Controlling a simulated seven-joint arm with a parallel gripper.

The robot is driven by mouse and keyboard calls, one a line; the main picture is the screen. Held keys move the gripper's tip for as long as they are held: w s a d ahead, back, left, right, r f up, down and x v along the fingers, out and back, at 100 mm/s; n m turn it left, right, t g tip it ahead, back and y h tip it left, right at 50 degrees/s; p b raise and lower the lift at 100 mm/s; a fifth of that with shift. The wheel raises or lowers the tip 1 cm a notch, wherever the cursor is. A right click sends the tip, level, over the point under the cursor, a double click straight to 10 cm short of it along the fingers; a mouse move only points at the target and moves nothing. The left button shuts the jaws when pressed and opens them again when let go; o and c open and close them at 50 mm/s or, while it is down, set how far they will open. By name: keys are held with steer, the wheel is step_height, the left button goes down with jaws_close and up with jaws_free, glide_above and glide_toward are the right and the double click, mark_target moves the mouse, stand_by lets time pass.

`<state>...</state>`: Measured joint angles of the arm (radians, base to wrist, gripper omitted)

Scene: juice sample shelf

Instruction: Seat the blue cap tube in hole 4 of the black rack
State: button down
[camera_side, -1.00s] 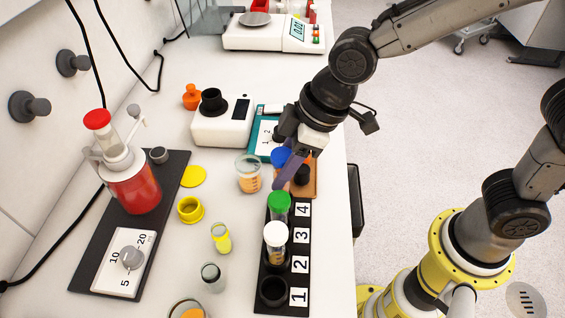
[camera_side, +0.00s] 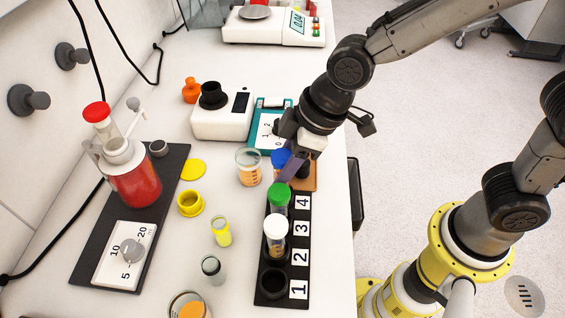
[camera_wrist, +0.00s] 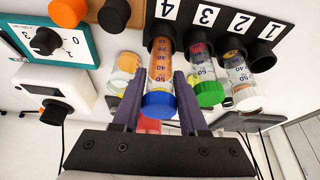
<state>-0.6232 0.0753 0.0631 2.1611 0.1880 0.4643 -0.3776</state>
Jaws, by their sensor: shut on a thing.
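The blue cap tube (camera_wrist: 160,75) holds orange liquid and stands between my gripper's fingers (camera_wrist: 158,92), blue cap towards the wrist camera. In the side view its blue cap (camera_side: 281,157) shows beside my gripper (camera_side: 291,167), which is shut on the tube. The black rack (camera_wrist: 225,18) has its hole 4 in line with the tube's far end; that end meets the hole's collar, but how deep it sits I cannot tell. In the side view the green cap tube (camera_side: 279,196) hides hole 4 of the black rack (camera_side: 266,297).
The green cap tube stands in hole 3 and a white cap tube (camera_side: 275,228) in hole 2; hole 1 (camera_side: 273,283) is empty. A beaker (camera_side: 249,168) stands left of my gripper. A brown block (camera_side: 309,173) is close behind the rack.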

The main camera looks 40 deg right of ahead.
steer(key=shift+f, duration=0.85)
stand_by(0.6)
steer(key=shift+c, duration=1.8)
jaws_free()
steer(key=shift+r, duration=0.1)
